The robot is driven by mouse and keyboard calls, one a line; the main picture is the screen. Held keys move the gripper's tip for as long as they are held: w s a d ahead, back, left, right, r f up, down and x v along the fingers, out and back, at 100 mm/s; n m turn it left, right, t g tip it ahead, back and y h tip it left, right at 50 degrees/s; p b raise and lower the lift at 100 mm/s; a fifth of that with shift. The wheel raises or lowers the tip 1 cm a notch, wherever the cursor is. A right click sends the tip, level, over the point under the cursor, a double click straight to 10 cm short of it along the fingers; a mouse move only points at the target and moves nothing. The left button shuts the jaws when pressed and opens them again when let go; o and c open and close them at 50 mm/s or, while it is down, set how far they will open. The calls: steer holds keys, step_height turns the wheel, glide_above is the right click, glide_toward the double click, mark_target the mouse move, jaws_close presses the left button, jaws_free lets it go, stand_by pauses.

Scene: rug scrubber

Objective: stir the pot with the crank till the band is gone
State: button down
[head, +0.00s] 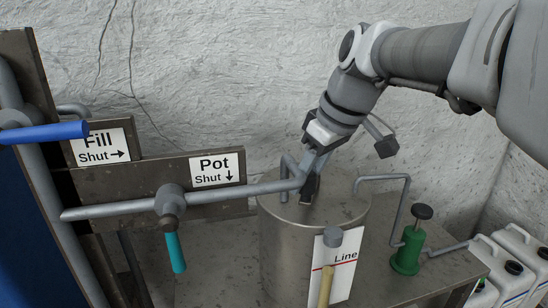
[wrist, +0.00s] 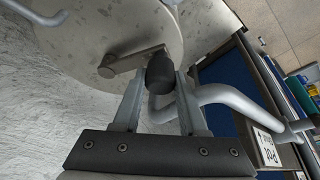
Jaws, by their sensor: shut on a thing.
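The pot (head: 285,240) is a grey metal cylinder on a bench; its round lid also fills the top of the wrist view (wrist: 80,35). The crank (wrist: 122,60) is a flat bar on the lid, pivoted near the middle, with a black knob (wrist: 160,73) at its outer end. My gripper (head: 313,172) reaches down over the lid, its fingers shut on that knob. In the head view the crank bar is mostly hidden. A sight tube (head: 326,288) with a grey cap and tan contents stands before the pot. I cannot make out a separate band in it.
A white "Line" card (head: 343,258) with a red mark stands behind the tube. A pipe with the teal-handled Pot valve (head: 175,250) enters from the left. A blue Fill handle (head: 45,132) is farther left. A green pump (head: 408,250) and white jugs (head: 515,260) stand right.

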steer(key=shift+d, duration=0.1)
stand_by(0.3)
steer(key=shift+s+d+n+g+y, duration=0.2)
steer(key=shift+d+n+g+y, duration=0.2)
steer(key=shift+d+n, duration=0.9)
steer(key=d+n, duration=0.1)
steer(key=n, duration=0.1)
steer(key=d+n+g+p, duration=0.1)
steer(key=shift+w+d+r+n, duration=0.1)
steer(key=shift+w+d+n, duration=0.05)
steer(key=shift+d+n, duration=0.25)
steer(key=d+n+p, duration=0.1)
steer(key=d+n+g, duration=0.1)
steer(key=shift+w+n+p, duration=0.3)
steer(key=shift+w+p, duration=0.1)
steer(key=shift+w+d+n+g+p, duration=0.45)
steer(key=shift+d+n+g, duration=0.2)
steer(key=shift+n, duration=0.35)
steer(key=shift+w+d, duration=0.25)
steer(key=shift+d, duration=0.1)
steer(key=shift+w+d+p, duration=0.15)
steer(key=shift+w+p, duration=0.05)
steer(key=shift+p, duration=0.1)
